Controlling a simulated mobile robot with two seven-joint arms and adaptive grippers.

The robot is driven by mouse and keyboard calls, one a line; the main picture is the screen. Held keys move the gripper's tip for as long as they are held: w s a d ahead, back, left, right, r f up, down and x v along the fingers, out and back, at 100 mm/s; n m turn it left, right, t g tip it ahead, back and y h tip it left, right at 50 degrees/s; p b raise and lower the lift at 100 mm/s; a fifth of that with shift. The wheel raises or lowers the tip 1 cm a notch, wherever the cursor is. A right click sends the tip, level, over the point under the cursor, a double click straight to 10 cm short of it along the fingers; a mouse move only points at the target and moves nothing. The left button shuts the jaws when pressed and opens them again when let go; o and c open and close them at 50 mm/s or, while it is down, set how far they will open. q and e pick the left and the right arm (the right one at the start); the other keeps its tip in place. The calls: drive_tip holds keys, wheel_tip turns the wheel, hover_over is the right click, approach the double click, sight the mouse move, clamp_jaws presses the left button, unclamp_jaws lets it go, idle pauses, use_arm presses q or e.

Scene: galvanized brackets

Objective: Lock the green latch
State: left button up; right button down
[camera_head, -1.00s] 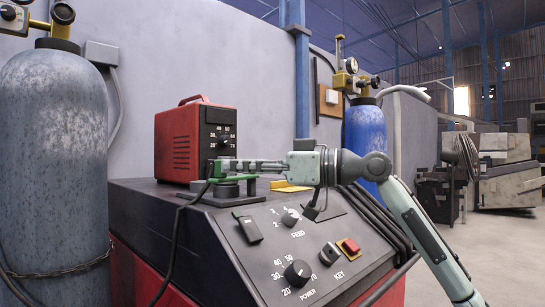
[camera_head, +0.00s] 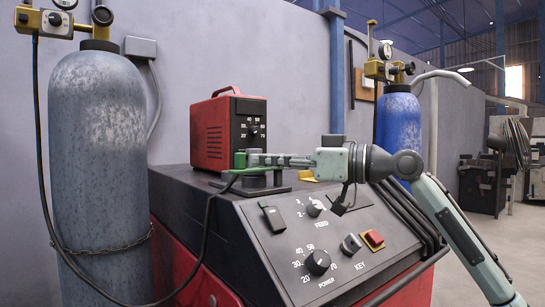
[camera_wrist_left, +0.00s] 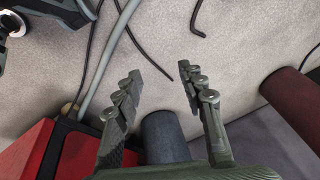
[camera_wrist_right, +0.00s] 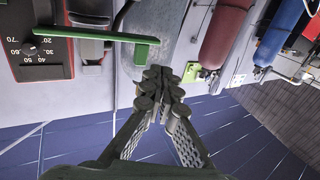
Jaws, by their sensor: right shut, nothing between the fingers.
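The green latch (camera_head: 238,168) is on top of the red and grey machine, in front of the small red box. In the right wrist view it shows as a long green bar (camera_wrist_right: 90,35) with a short tab near one end. My right gripper (camera_head: 254,160) comes in from the right with its fingertips close to the latch. Its fingers (camera_wrist_right: 160,76) are shut and empty, just beside the bar's tab end; I cannot tell whether they touch it. My left gripper (camera_wrist_left: 160,72) is open and empty in its own wrist view, and out of the head view.
The machine's sloped panel (camera_head: 290,245) carries knobs and a red switch. The small red box (camera_head: 228,133) stands behind the latch. A grey gas cylinder (camera_head: 97,150) stands at left, a blue one (camera_head: 398,125) behind my right arm. A dark cable hangs across the front.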

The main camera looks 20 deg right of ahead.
use_arm(q)
wheel_tip(320, 180, up, 8)
drive_tip(key=b, duration=0.3)
drive_tip(key=shift+s+b, duration=0.35)
drive_tip(key=shift+s, duration=0.05)
use_arm(e)
drive_tip(key=s+d, duration=0.3)
drive_tip(key=s, duration=0.6)
drive_tip(key=shift+s+d, duration=0.15)
drive_tip(key=shift+s, duration=0.15)
use_arm(q)
drive_tip(key=shift+a, duration=0.1)
